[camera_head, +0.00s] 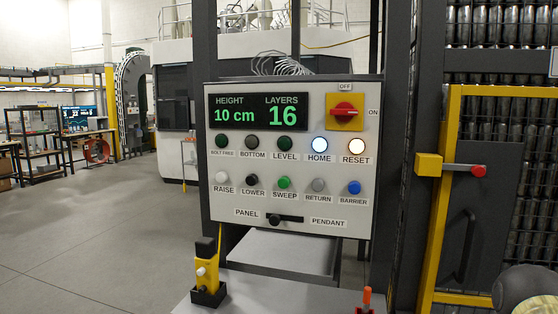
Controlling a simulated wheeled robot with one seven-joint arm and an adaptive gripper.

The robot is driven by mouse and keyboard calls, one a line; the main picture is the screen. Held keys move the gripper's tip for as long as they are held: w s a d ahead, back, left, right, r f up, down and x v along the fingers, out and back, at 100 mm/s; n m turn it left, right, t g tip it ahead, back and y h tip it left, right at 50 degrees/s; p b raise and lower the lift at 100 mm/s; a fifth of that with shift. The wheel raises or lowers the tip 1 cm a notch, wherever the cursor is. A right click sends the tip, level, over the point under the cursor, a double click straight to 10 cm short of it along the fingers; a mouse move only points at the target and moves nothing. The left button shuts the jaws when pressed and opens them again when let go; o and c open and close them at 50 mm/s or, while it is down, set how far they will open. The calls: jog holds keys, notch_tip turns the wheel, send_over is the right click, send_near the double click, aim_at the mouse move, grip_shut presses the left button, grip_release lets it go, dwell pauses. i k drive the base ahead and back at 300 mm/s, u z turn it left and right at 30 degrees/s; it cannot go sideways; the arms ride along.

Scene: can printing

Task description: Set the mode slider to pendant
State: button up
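The mode slider (273,218) is a small dark knob at the left end of a short black horizontal slot at the bottom of the grey control panel (222,170). The PANEL label (247,213) is at its upper left, and the PENDANT label (328,222) is to the right of the slot. The knob stands on the PANEL side, and the slot's right part is empty. My gripper is not in view, and nothing touches the slider.
Several buttons sit above the slider; HOME (319,144) and RESET (357,146) are lit. A red rotary switch (345,110) is at upper right. A yellow device (207,271) stands in a black holder on the grey shelf (270,293). A yellow-framed gate (434,220) stands right.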

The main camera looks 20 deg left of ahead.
aim_at(274, 220)
jog(key=k, duration=0.5)
jog(key=u, duration=0.05)
jog(key=i, duration=0.45)
jog(key=u, duration=0.65)
